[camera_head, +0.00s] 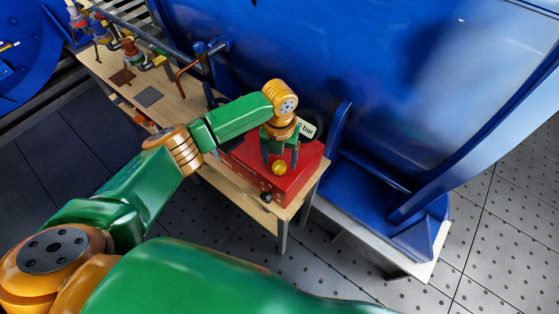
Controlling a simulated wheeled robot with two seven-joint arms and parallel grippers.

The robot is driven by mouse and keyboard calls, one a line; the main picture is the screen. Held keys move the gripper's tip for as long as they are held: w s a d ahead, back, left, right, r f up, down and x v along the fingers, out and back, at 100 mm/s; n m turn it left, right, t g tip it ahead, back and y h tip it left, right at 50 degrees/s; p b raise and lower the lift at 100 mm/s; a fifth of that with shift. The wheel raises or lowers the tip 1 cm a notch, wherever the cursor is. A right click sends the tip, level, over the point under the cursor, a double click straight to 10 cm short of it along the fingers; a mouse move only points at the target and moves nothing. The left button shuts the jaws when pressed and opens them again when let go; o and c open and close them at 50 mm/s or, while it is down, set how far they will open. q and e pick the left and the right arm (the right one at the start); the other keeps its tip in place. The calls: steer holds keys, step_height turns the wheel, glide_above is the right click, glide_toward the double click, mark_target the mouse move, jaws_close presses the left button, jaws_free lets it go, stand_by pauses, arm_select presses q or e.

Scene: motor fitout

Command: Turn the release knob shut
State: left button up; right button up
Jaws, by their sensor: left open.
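A red box (299,181) sits on the near right end of a wooden bench. A round yellow knob (278,168) is on top of the box, and a small black knob (266,197) is at its front side. I cannot tell from the picture which is the release knob. My left gripper (280,163) points down over the box with its fingers apart, around or just above the yellow knob. I cannot tell whether the fingers touch it. A pale label reading "0 bar" (305,127) shows behind the gripper. My right gripper is not in view.
The wooden bench (215,170) runs to the upper left, with dark square pads (149,96) and several coloured fittings at its far end. A large blue tank (400,70) stands close behind the box. Open tiled floor (500,235) lies at right.

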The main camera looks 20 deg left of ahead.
mark_target(279, 165)
arm_select(q)
step_height(279, 165, up, 6)
steer(key=shift+f+b, duration=0.25)
steer(key=shift+b, duration=0.1)
